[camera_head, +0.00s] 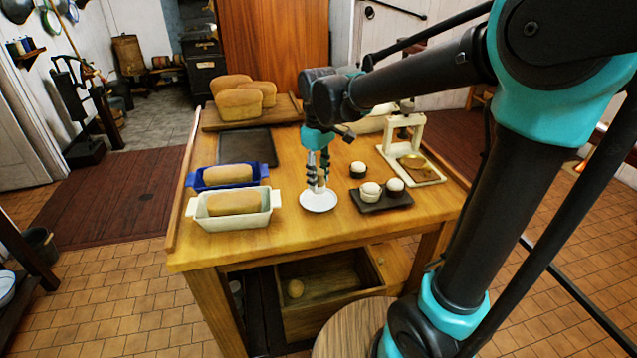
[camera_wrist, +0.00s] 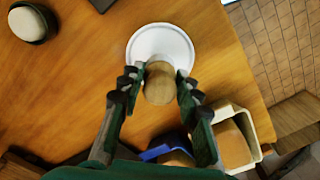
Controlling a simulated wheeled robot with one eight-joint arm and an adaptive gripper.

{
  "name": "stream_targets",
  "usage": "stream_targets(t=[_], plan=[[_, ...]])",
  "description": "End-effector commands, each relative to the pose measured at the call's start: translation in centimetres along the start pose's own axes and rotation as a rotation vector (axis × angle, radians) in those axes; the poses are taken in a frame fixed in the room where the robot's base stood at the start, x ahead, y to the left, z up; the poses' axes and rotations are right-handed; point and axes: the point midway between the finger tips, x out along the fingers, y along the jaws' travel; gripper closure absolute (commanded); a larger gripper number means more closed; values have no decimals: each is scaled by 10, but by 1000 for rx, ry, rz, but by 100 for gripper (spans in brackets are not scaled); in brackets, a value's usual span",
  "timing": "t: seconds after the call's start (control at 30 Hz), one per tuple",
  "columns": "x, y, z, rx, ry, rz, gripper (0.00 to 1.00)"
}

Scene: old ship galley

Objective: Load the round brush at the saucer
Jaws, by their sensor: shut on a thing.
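The white saucer (camera_head: 318,203) lies on the wooden table near its front edge. It also shows in the wrist view (camera_wrist: 150,36). My gripper (camera_head: 318,184) points down over the saucer. In the wrist view, my gripper (camera_wrist: 157,85) is shut on the round brush (camera_wrist: 159,84), whose round wooden top shows between the two fingertips. The brush overlaps the near part of the saucer there. In the head view the fingers hide most of the brush.
A blue loaf tin (camera_head: 196,182) and a white loaf tin (camera_head: 240,221) stand left of the saucer. Right of it, a dark tray (camera_head: 385,203) holds pale round pieces. A framed stand (camera_head: 425,177) is behind. Loaves on a board (camera_head: 213,124) and a dark sheet (camera_head: 250,148) lie farther back.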

Motion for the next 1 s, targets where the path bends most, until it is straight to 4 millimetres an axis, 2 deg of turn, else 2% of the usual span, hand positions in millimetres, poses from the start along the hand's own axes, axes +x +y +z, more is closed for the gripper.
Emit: stream_targets(t=[0.5, 1.0], plan=[[-34, 0, 0, 0, 0, 0, 90], [-35, 0, 0, 0, 0, 0, 90]])
